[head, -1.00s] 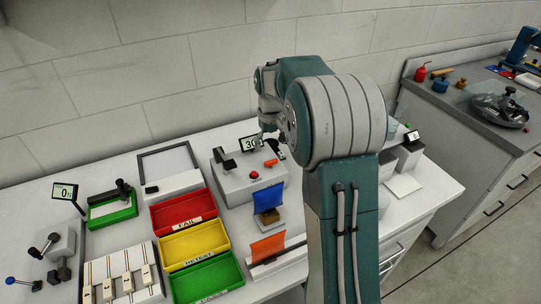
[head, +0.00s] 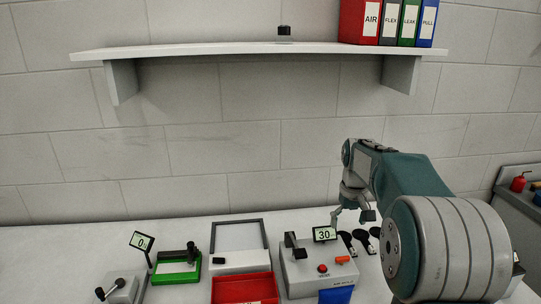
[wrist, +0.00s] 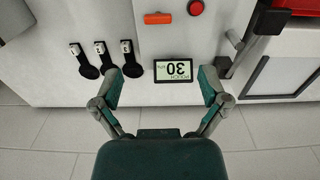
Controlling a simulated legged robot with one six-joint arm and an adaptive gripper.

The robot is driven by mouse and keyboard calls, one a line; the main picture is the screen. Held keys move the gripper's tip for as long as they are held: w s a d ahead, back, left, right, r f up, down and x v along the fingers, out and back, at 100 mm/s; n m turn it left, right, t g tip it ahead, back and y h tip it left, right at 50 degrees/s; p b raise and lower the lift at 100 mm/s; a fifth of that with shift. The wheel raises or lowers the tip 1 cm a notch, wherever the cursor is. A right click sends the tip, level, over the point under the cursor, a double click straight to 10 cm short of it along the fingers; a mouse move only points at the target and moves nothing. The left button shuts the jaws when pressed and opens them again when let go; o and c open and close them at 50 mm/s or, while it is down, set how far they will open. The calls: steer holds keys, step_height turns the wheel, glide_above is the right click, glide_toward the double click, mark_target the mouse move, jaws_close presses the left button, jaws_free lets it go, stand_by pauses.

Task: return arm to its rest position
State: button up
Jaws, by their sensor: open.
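My gripper (head: 352,214) hangs above the back of the bench in the head view, close to the grey test box (head: 300,270). In the wrist view my gripper (wrist: 160,82) has its two fingers spread wide, with nothing between them. The display reading 30 (wrist: 174,70) shows upside down just beyond the fingertips; it also stands at the box's back in the head view (head: 325,234). My arm reaches in from the right, bent at the elbow, and hides part of the bench's right side.
A wall shelf (head: 250,50) with binders (head: 385,22) hangs above the bench. Black paddles (wrist: 106,60) are beside the box. A red tray (head: 244,288) and green fixture (head: 176,270) are left of it.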

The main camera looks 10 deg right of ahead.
steer(key=s+a+r+t, duration=0.1)
steer(key=s+a+r, duration=0.25)
steer(key=s, duration=0.35)
steer(key=s+a+r+t, duration=0.2)
steer(key=s+a+r, duration=0.1)
steer(key=s+a, duration=0.3)
steer(key=s+a+f+t, duration=0.1)
steer(key=s, duration=0.6)
steer(key=s+a+f+t, duration=0.1)
steer(key=s+a+f, duration=0.1)
steer(key=s, duration=0.6)
steer(key=shift+t, duration=0.3)
